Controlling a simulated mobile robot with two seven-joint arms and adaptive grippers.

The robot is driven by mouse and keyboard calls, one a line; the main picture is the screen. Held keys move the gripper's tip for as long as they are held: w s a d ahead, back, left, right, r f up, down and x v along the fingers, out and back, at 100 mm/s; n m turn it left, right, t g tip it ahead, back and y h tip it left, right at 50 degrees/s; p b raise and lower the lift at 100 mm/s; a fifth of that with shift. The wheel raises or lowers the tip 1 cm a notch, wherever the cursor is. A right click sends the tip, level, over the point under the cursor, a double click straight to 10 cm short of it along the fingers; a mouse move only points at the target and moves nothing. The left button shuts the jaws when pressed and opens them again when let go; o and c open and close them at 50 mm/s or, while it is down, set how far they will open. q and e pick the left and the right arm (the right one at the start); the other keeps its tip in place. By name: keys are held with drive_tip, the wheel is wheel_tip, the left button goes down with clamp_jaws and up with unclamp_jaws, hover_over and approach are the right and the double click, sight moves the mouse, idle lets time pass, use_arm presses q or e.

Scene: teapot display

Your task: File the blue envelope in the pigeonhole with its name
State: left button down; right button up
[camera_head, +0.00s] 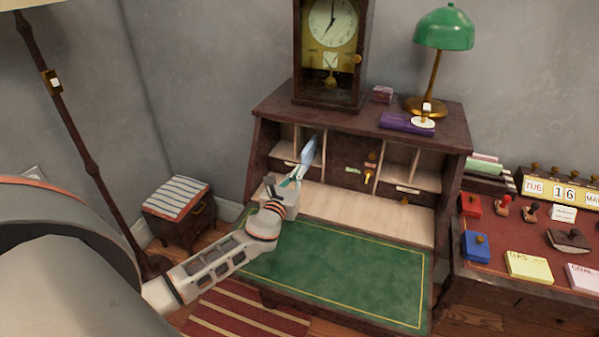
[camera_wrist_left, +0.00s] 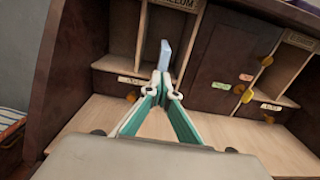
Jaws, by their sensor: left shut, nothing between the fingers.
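The pale blue envelope (camera_head: 309,151) stands on edge, tilted, at the left pigeonholes (camera_head: 285,147) of the desk. In the left wrist view the envelope (camera_wrist_left: 165,54) shows edge-on, just past my fingertips, in front of the opening right of an upright divider. How far in it sits I cannot tell. My left gripper (camera_head: 297,174) has its teal fingers closed together at the envelope's lower end; the fingertips (camera_wrist_left: 162,82) meet there, and whether they touch it is unclear. Name plates sit on the shelf edges, too small to read surely. My right gripper is not in view.
A small middle door (camera_head: 352,160) with a brass knob stands right of the envelope. The green writing surface (camera_head: 340,270) is clear. A clock (camera_head: 331,50) and green lamp (camera_head: 444,30) stand on top. A side table (camera_head: 500,235) at right holds stamps and notes.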

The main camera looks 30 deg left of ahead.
sight(309, 153)
use_arm(q)
drive_tip(key=shift+w+a, duration=0.15)
drive_tip(key=shift+w, duration=0.3)
drive_tip(key=shift+x, duration=1.7)
drive_tip(key=shift+s, duration=0.1)
